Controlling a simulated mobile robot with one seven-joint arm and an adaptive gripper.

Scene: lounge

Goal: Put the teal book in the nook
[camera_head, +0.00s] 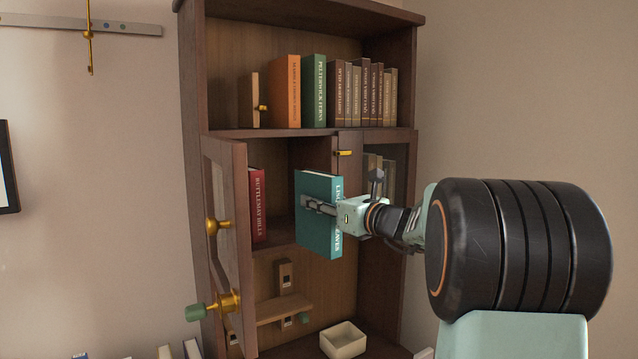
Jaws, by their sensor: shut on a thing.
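The teal book (318,232) is upright in my gripper (318,206), which is shut on it near the middle of its height. The spine faces right and forward, its lettering partly covered by the fingers. The book appears in front of the open middle compartment of the dark wooden bookcase (190,90), overlapping its shelf edge; I cannot tell whether any of it is inside. A red book (258,205) stands at the left of that compartment, apart from the teal book. The word nook labels nothing visible; this open compartment is a recess.
A door (232,215) with brass knobs stands open at the left of the compartment. A glazed door (385,165) is at right. A cream box (343,341) sits below.

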